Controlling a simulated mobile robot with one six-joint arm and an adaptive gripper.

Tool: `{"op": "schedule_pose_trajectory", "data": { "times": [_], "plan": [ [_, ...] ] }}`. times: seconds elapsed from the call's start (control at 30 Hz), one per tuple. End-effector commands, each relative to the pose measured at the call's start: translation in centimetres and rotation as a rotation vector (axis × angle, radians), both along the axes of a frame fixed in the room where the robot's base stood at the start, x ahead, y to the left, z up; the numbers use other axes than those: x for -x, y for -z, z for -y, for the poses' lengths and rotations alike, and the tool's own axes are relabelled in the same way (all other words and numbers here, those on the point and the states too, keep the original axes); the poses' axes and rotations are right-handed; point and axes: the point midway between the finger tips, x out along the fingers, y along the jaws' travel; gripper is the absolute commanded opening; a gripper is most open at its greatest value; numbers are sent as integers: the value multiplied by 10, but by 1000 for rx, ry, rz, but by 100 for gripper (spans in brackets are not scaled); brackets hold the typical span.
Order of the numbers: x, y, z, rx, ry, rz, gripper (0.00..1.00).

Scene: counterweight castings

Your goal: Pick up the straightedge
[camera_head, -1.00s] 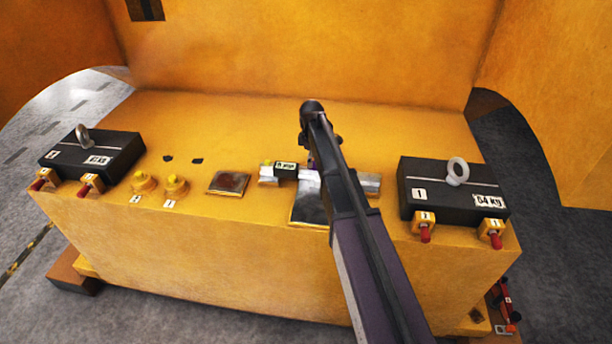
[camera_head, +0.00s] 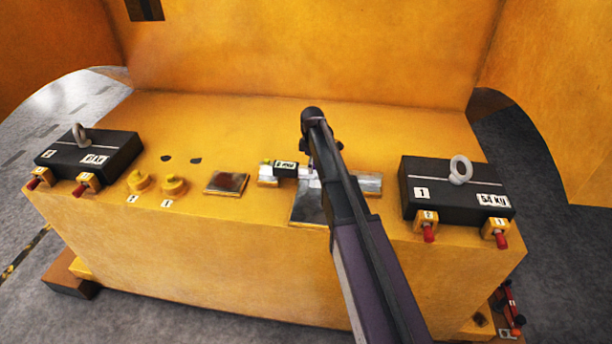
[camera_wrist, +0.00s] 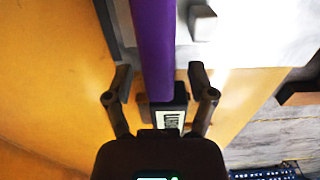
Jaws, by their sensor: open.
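The straightedge appears to be a purple bar (camera_wrist: 153,45) with a black labelled block (camera_wrist: 168,113) at its near end in the wrist view. In the head view, the black block (camera_head: 286,169) lies on the console, and my arm hides most of the bar. My gripper (camera_wrist: 160,77) is open. Its two fingers stand on either side of the bar, close to the black block, with visible gaps. I cannot tell how high the fingertips are above the console.
A metal plate (camera_head: 308,208) lies under my arm, with a smaller plate (camera_head: 227,182) to its left. Black weights with ring eyes stand at the left (camera_head: 105,157) and right (camera_head: 433,202) console ends. Yellow knobs (camera_head: 173,186) and red-tipped clamps (camera_head: 429,233) line the front edge.

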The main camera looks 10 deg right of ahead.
Motion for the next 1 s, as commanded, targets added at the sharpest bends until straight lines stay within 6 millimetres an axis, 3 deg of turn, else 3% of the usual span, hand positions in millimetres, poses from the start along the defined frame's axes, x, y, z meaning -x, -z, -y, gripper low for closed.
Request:
{"op": "schedule_pose_trajectory", "data": {
  "times": [0.3,0.97,1.0],
  "plan": [
    [0,21,0,0,0,0,71],
    [0,21,-1,0,-1,0,71],
    [0,21,-1,0,-1,0,62]
  ]
}}
